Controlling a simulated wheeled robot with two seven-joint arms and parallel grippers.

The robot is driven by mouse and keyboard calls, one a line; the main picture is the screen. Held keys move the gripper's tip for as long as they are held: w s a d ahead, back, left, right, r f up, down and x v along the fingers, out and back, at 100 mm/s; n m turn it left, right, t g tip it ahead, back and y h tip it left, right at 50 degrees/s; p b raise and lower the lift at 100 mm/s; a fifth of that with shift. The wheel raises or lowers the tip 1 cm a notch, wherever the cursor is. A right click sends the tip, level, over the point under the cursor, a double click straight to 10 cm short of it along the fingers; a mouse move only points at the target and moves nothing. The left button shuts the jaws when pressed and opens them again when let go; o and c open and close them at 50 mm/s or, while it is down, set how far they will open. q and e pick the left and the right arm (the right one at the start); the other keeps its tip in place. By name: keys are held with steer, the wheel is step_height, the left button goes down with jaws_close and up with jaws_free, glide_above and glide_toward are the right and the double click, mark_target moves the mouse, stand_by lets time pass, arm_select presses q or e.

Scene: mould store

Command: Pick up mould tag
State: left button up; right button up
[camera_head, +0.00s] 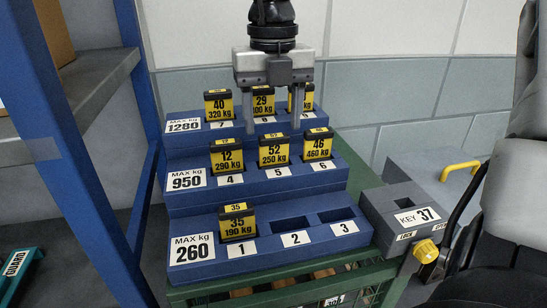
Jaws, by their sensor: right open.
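Yellow mould tags with black tops stand in a blue three-step rack (205,253). Top step: tag 40, 320 kg (219,107), slot 7; tag 29 (263,104), slot 8; a third tag (307,101), slot 9, partly hidden by my finger. Middle step: tag 12, 290 kg (227,161); tag 52, 250 kg (273,155); tag 46, 460 kg (318,147). Bottom step: tag 35, 190 kg (237,226), slot 1; slots 2 and 3 are empty. My right gripper (273,126) points down, open, its fingers either side of tag 29 in the picture; contact cannot be told. My left gripper is out of view.
Step labels read MAX kg 1280, 950 and 260. The rack stands on a green crate (355,280). A grey KEY 37 box (393,202) with a yellow knob (425,252) is at right. A blue-framed shelf (70,150) stands left; a tiled wall is behind.

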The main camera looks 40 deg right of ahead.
mark_target(274, 136)
steer(key=shift+f+p, duration=0.4)
steer(key=shift+f, duration=2.55)
steer(key=c, duration=0.7)
